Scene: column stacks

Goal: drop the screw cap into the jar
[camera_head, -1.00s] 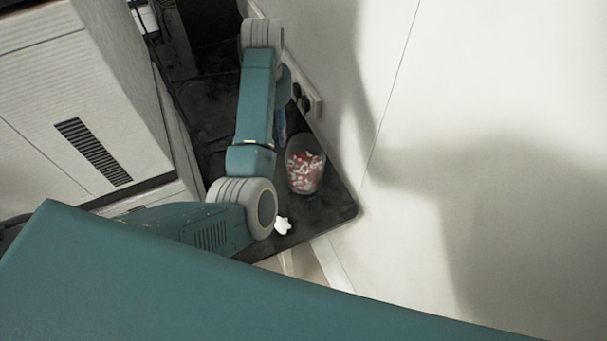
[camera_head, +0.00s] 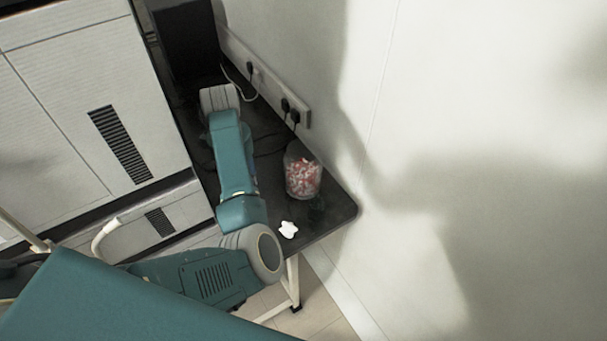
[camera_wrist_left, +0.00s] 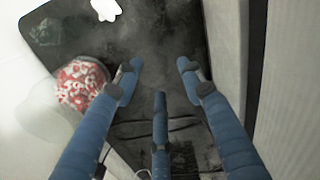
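The jar (camera_head: 303,174) is clear and holds red and white pieces. It stands on the dark table near the wall, and also shows at the left of the left wrist view (camera_wrist_left: 80,85). A small white lobed piece (camera_head: 288,229), which may be the screw cap, lies near the table's front edge; it is at the top of the wrist view (camera_wrist_left: 106,9). My left gripper (camera_wrist_left: 160,76) has its blue fingers spread over the table with nothing between them, to one side of the jar. My arm hides it in the head view. My right gripper is out of view.
The dark table (camera_head: 335,212) has a wall close on its right. A power strip (camera_head: 268,85) with plugs and cables runs along the wall. A pale cabinet (camera_head: 95,110) with vents stands at the left. A faint dark shape (camera_head: 316,209) beside the jar is unclear.

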